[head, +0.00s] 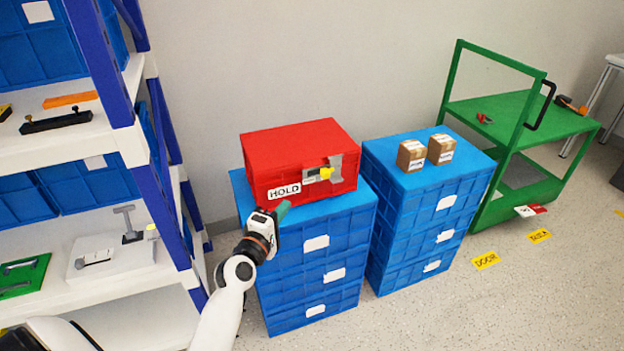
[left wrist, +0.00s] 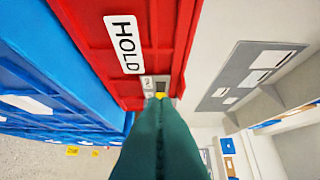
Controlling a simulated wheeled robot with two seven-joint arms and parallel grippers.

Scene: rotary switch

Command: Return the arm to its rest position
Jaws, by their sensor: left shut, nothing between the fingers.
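My left gripper (head: 281,211) is shut and empty. It is in front of the left part of the red box (head: 290,150), near the white HOLD label (head: 284,191). A yellow rotary switch handle (head: 325,172) on a grey plate sits on the red box's front, to the right of the label. In the left wrist view the green fingers (left wrist: 160,115) are together, and the HOLD label (left wrist: 124,44) and red box (left wrist: 150,25) are close by. The fingertips cover part of the switch there. My right gripper is in neither view.
The red box stands on stacked blue crates (head: 315,262). More blue crates (head: 425,215) to the right carry two small brown boxes (head: 411,156). A shelf rack (head: 130,145) stands close on the left. A green cart (head: 520,115) is at the right. The floor in front is clear.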

